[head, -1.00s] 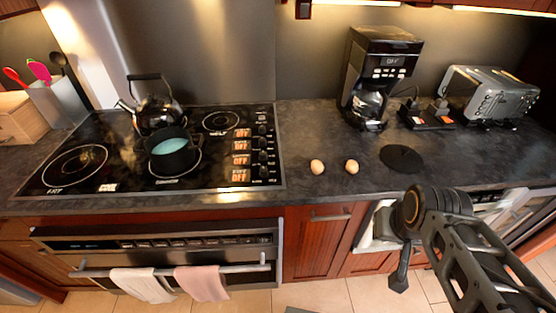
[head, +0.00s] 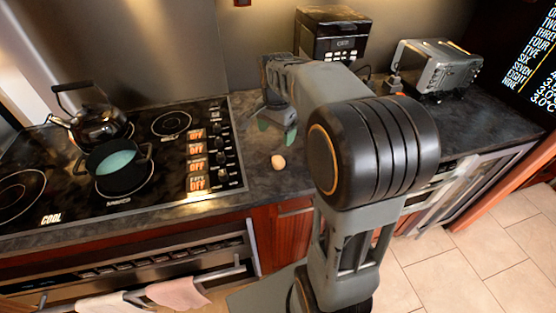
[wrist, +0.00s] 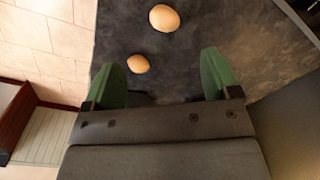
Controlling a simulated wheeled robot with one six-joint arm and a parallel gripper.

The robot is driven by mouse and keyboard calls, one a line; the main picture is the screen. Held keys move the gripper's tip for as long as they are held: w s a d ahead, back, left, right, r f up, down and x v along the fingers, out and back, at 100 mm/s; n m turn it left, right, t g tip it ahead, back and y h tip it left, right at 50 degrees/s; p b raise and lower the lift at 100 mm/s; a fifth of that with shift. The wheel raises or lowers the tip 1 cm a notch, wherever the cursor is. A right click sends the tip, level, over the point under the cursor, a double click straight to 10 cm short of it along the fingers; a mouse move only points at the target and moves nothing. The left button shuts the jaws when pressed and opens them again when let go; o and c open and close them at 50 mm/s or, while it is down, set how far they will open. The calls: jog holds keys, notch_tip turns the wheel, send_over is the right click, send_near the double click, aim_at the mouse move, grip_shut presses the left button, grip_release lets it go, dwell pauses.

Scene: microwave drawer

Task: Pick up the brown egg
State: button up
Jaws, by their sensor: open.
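Two eggs lie on the dark counter in the wrist view. The deeper brown, smaller-looking egg (wrist: 138,64) lies just ahead of my fingertips, between their lines and nearer the left one. A paler tan, larger-looking egg (wrist: 164,18) lies farther up. My gripper (wrist: 160,78) is open and empty, its green fingertips wide apart. In the head view my gripper (head: 276,130) points down over the counter, behind one visible egg (head: 278,161); I cannot tell which egg that is. The other egg is hidden there, apparently behind my arm.
A stove (head: 75,205) with a blue-filled pot (head: 118,170) and a kettle (head: 98,118) is at left. A coffee maker (head: 333,38) and toaster (head: 435,65) stand at the back right. The counter front edge drops to the tiled floor.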

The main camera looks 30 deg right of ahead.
jog(key=w+d+f+m, duration=0.1)
jog(key=w+m, duration=0.1)
send_over(278, 158)
notch_tip(278, 158, down, 7)
jog(key=shift+s+r, duration=0.1)
jog(key=shift+f+p, duration=0.65)
jog(key=shift+f, duration=2.55)
jog(key=shift+c, duration=0.4)
jog(key=c, duration=0.6)
